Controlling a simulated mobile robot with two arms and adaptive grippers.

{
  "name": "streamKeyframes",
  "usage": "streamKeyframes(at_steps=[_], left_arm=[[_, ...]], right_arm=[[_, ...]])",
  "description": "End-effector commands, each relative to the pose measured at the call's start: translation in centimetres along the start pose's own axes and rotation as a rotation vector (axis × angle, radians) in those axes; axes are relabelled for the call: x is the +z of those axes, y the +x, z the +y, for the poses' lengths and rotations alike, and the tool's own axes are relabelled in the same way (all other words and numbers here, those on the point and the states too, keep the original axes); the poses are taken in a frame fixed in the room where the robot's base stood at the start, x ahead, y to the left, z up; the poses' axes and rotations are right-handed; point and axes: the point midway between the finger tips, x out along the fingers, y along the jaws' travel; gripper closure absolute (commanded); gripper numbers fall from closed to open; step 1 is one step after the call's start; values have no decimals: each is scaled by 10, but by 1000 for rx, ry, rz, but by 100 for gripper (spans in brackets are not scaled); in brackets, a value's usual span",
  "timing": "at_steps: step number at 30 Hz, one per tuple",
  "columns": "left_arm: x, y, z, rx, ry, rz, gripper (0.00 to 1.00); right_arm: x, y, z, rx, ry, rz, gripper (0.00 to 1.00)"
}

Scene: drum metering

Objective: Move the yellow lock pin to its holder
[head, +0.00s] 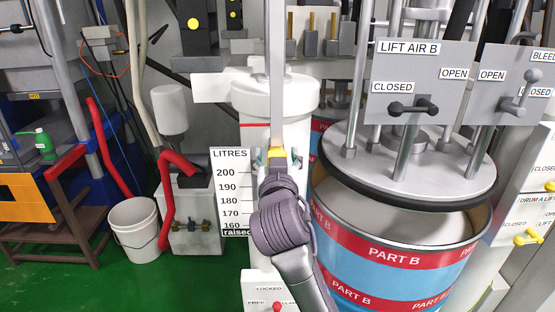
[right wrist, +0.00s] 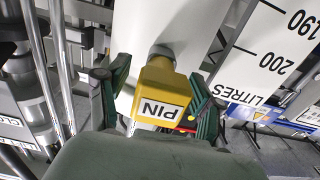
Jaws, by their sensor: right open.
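The yellow lock pin (head: 276,152) is at the front of the white column, at the lower end of a grey vertical rod. In the right wrist view the pin (right wrist: 163,92) shows as a yellow block labelled PIN, with a grey round part behind it. My right gripper (head: 277,159) is open, with one green-padded finger on each side of the pin. In the right wrist view the fingers of the gripper (right wrist: 160,75) flank the block, with a visible gap on at least one side. I cannot make out the pin's holder. My left gripper is not in view.
A scale board marked LITRES (head: 230,190) stands just left of my right gripper. The PART B drum (head: 385,245) with its round lid plate (head: 410,165) is close on the right. The LIFT AIR B panel (head: 415,80) is above it. A white bucket (head: 134,225) stands on the green floor.

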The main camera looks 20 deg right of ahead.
Motion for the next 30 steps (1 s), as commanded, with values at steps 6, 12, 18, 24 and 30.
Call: streamKeyframes(at_steps=[6,12,18,24,30], left_arm=[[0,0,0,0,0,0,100],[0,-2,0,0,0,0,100],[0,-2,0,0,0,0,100],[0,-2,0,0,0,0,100],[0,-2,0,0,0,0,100]], right_arm=[[0,0,0,0,0,0,33],[0,0,0,0,2,-2,33],[0,0,0,0,1,-1,37],[0,0,0,0,0,0,70],[0,0,0,0,0,0,100]])
